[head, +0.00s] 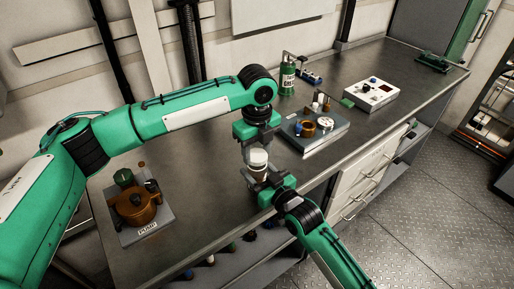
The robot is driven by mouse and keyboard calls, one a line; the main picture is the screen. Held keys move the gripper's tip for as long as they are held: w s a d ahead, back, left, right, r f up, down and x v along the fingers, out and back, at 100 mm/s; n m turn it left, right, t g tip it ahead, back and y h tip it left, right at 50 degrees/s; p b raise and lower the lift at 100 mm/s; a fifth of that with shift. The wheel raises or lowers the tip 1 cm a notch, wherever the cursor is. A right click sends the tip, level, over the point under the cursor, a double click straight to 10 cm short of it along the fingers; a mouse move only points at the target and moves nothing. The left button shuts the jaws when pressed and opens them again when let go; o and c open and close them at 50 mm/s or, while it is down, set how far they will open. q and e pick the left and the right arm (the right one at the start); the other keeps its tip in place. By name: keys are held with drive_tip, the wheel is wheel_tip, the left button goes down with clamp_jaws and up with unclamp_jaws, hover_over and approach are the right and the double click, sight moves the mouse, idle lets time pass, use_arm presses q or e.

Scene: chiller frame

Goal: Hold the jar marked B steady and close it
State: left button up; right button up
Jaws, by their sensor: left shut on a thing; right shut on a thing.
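A small jar (259,172) with a white lid (258,157) on top is upright near the front edge of the bench. Its B mark cannot be read here. My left gripper (257,149) points down from above and is shut on the white lid. My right gripper (259,179) comes in from the lower right and is shut on the jar's body. The fingers hide much of the jar. I cannot tell whether the lid is fully seated.
The grey bench (190,170) is clear around the jar. A brown pump unit (138,208) stands at left. A grey block with fittings (316,132), a green bottle (287,78) and a white control box (371,94) stand behind to the right.

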use_arm(q)
drive_tip(key=shift+f, duration=0.6)
idle(0.3)
drive_tip(key=m, duration=0.4)
drive_tip(key=shift+m, duration=0.3)
drive_tip(key=m, duration=0.4)
drive_tip(key=shift+m, duration=0.3)
drive_tip(key=m, duration=0.4)
drive_tip(key=shift+m, duration=0.3)
drive_tip(key=m, duration=0.5)
drive_tip(key=shift+m, duration=0.4)
drive_tip(key=o, duration=0.9)
